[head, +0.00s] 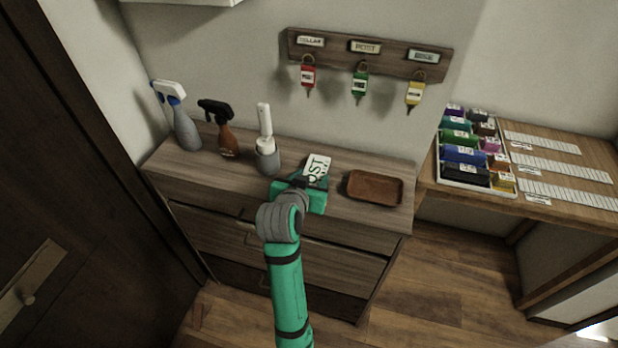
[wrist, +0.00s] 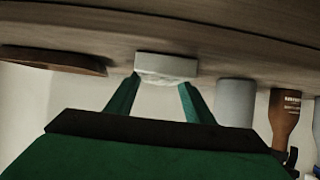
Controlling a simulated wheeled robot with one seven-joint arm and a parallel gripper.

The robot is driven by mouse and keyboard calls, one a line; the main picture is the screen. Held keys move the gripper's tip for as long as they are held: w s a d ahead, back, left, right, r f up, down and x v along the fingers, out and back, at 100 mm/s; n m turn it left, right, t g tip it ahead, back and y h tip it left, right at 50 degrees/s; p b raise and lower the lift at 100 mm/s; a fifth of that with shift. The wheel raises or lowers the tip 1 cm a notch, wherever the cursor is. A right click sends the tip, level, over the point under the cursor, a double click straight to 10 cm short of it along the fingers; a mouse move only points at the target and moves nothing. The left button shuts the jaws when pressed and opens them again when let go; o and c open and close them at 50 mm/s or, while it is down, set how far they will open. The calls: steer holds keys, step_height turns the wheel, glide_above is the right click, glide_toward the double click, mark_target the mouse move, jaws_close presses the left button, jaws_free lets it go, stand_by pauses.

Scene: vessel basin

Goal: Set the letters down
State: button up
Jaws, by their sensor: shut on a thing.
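The letters (head: 317,167) are a pale bundle with dark lettering that seems to read "POST". In the head view they stick up beyond my gripper (head: 308,180), over the dresser top (head: 222,172). In the wrist view my gripper (wrist: 160,86) has its two green fingers on either side of the pale bundle (wrist: 166,65), shut on it. The wood surface shows right beside the bundle there; I cannot tell whether they touch. My gripper hides the lower part of the letters in the head view.
A brown tray (head: 374,188) lies just right of the letters. To the left stand a grey holder (head: 267,158) with a white-handled item, a brown spray bottle (head: 228,140) and a grey spray bottle (head: 186,130). A key rack (head: 368,52) hangs above.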

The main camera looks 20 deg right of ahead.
steer(key=shift+f, duration=0.1)
steer(key=o, duration=1)
steer(key=shift+o, duration=0.2)
